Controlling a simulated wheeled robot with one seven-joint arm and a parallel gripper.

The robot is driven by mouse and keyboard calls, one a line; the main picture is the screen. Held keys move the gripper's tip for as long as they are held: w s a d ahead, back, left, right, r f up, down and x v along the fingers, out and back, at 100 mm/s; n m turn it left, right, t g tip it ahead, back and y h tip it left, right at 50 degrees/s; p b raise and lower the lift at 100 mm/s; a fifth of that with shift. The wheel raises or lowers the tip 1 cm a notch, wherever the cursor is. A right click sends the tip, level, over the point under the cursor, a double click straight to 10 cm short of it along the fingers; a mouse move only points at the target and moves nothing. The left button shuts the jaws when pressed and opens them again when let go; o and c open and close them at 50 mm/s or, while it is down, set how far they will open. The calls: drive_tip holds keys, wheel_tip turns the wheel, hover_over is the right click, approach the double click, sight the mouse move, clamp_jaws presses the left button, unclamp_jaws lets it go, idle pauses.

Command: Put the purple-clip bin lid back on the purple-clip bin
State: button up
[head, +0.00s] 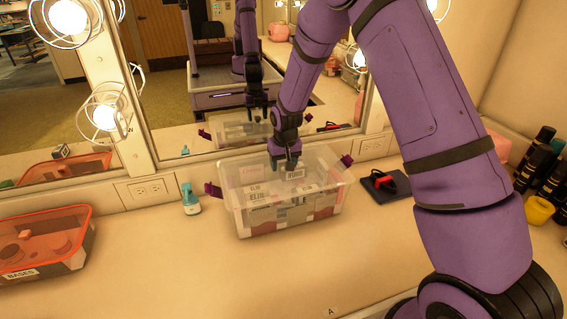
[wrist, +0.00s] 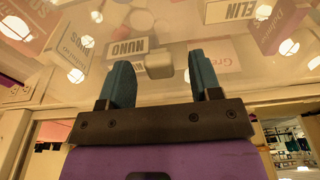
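The purple-clip bin (head: 283,222) is a clear tub standing on the counter below the mirror, with labelled boxes inside. Its purple clips, left (head: 213,190) and right (head: 347,160), stick outward. In the wrist view a clear, shiny sheet with lamp reflections and a small pale knob (wrist: 158,68) covers the boxes; it looks like the bin lid (wrist: 225,88), lying over the bin. Whether it is fully seated I cannot tell. My gripper (head: 287,166) is above the bin, pointing down. In the wrist view its teal fingers (wrist: 160,78) are apart, with the knob between them and no visible contact.
An orange-rimmed bin labelled BASES (head: 22,274) stands at the left. A teal spray bottle (head: 191,200) is just left of the clear bin. A dark pad with a red item (head: 385,183) lies right of it. Dark bottles (head: 535,160) stand far right. The front counter is clear.

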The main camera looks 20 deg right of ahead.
wheel_tip(320, 180, up, 17)
drive_tip(key=s, duration=0.1)
drive_tip(key=shift+s+f, duration=0.15)
drive_tip(key=shift+s, duration=0.15)
idle(0.9)
idle(0.6)
drive_tip(key=s+d+r+t, duration=0.2)
drive_tip(key=s+d+r, duration=0.2)
drive_tip(key=s+r, duration=1.15)
drive_tip(key=s+d+r, duration=0.1)
drive_tip(key=s, duration=1)
drive_tip(key=s+d+r+t, duration=0.1)
drive_tip(key=s+d, duration=0.1)
drive_tip(key=s, duration=0.9)
